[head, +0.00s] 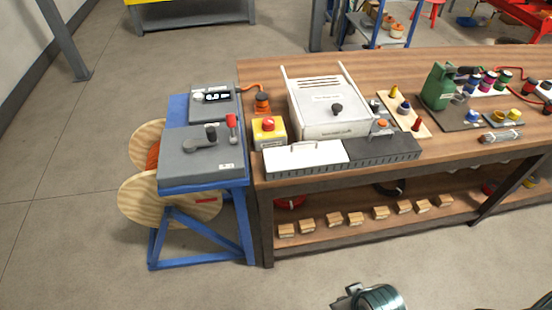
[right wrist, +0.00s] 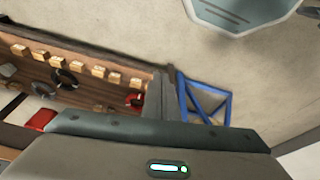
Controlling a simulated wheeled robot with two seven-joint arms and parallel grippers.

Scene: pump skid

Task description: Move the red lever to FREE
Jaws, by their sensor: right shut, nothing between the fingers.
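The red lever (head: 232,122) stands roughly upright at the back right of a grey box (head: 190,165) on a blue stand (head: 205,245). A black-knobbed handle (head: 210,133) is beside it on the same box. A small white label (head: 227,167) is near the box's front right corner; its text is too small to read. Part of my right arm (head: 370,298) shows at the bottom of the head view, well apart from the lever. In the right wrist view my right gripper's body (right wrist: 160,140) fills the lower edge, shut and empty. My left gripper is out of view.
The wooden workbench (head: 465,150) stands right of the stand, carrying a red emergency button (head: 268,124), a white box (head: 325,105) and a green device (head: 438,85). Several wooden blocks (head: 333,219) lie on its lower shelf. A cable reel (head: 140,200) is behind the stand. The front floor is mostly clear.

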